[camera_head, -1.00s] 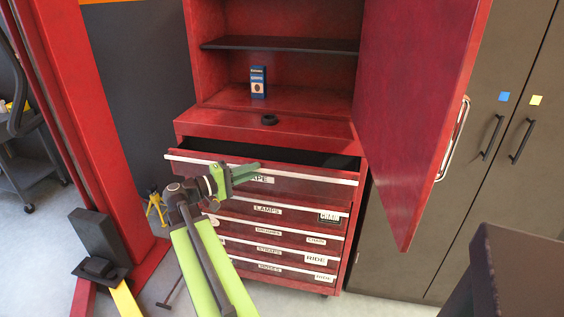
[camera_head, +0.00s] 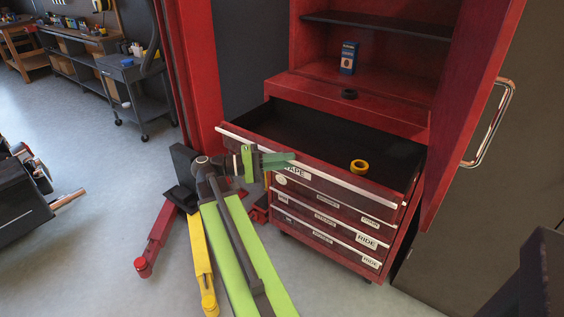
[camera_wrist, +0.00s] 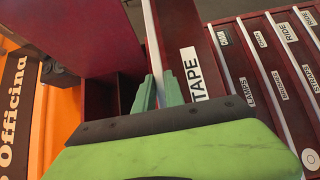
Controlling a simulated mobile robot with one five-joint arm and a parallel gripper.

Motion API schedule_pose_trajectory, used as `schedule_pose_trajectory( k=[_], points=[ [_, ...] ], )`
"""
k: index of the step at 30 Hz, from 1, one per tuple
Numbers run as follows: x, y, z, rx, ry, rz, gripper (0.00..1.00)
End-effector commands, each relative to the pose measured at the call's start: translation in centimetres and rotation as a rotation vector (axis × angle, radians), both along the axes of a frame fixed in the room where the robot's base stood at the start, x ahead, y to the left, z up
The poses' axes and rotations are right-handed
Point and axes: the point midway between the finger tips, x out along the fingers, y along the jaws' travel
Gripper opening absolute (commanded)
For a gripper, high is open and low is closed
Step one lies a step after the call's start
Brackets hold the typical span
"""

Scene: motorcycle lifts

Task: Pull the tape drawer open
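The tape drawer (camera_head: 335,188) is the top drawer of the red cabinet and stands well open. A pale rail (camera_head: 345,179) runs along its top front edge. The TAPE label (camera_head: 293,173) is partly covered by my arm in the head view and reads clearly in the wrist view (camera_wrist: 194,75). My gripper (camera_head: 283,160) is at the rail, left of the drawer's middle. In the wrist view my green fingers (camera_wrist: 158,88) stand on either side of the rail, closed on it. A yellow tape roll (camera_head: 359,167) lies inside the drawer.
The drawers below are closed. A red cabinet door (camera_head: 465,110) hangs open at the right. A blue box (camera_head: 348,58) and a black ring (camera_head: 349,94) stand above the drawer.

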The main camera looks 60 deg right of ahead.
Motion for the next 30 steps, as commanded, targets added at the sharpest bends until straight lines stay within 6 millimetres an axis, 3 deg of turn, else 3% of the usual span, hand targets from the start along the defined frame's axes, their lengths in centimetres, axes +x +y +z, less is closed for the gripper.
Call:
schedule_pose_trajectory(
  k=[11, 12, 17, 30],
  points=[
    [-1.37, -0.17, -0.12, 0.005, 0.001, -0.037, 0.0],
    [-1.4, -0.18, -0.13, 0.005, 0.001, -0.038, 0.15],
    [-1.33, -0.21, -0.11, 0.005, 0.001, -0.035, 0.35],
    [-1.13, -0.2, 0.82, 0.004, 0.001, -0.03, 0.35]
  ],
)
